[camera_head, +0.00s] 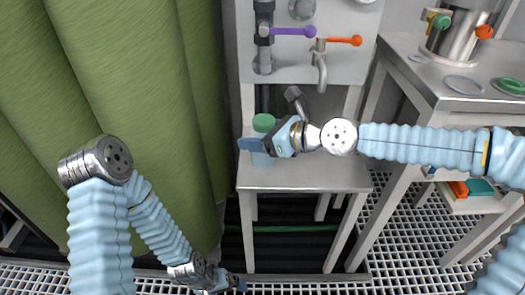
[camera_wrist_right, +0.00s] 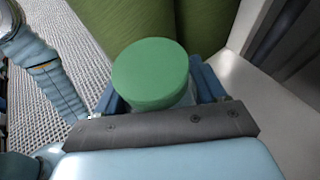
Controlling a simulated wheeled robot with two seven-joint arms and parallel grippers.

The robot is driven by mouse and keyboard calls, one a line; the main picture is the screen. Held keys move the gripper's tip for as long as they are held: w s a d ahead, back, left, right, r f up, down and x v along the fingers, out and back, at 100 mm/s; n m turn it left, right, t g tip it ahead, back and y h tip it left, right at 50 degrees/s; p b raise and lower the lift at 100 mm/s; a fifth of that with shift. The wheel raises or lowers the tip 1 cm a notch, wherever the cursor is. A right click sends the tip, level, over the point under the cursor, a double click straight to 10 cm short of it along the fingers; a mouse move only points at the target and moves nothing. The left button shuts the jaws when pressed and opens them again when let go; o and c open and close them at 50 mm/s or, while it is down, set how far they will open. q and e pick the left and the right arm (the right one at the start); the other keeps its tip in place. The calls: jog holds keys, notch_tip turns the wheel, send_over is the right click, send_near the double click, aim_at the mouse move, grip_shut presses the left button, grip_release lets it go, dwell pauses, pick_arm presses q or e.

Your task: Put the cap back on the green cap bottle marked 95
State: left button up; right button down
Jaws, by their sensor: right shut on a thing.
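A bottle (camera_head: 262,160) with a green cap (camera_head: 264,122) stands at the left end of the small grey bench. The cap appears seated on top, level; whether it is tight I cannot tell. The cap fills the middle of the right wrist view (camera_wrist_right: 151,76). My right gripper (camera_head: 262,145) reaches in from the right and is shut on the bottle just below the cap. Its fingers show on both sides in the wrist view. No number is readable; the gripper hides much of the bottle. My left gripper (camera_head: 235,284) hangs low at the bottom edge, far from the bottle, its jaws unclear.
The bench top (camera_head: 320,177) is clear to the right of the bottle. A panel with a purple-handled valve (camera_head: 292,31), an orange-handled valve (camera_head: 343,41) and a tap stands behind. A green curtain (camera_head: 140,90) hangs on the left. A side table (camera_head: 440,85) stands at right.

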jog(key=shift+w+d+f, duration=0.25)
jog(key=shift+w+f, duration=0.7)
jog(key=shift+f, duration=0.1)
jog(key=shift+w+f, duration=0.1)
jog(key=shift+f, duration=0.05)
jog(key=shift+w+d+f+b, duration=0.1)
jog(key=shift+w+f+b, duration=0.1)
jog(key=shift+f, duration=0.75)
jog(key=shift+w+d+f+b, duration=0.1)
jog(key=shift+f+b, duration=0.05)
jog(key=shift+f, duration=0.75)
jog(key=shift+f, duration=0.15)
jog(key=shift+c, duration=0.5)
grip_release()
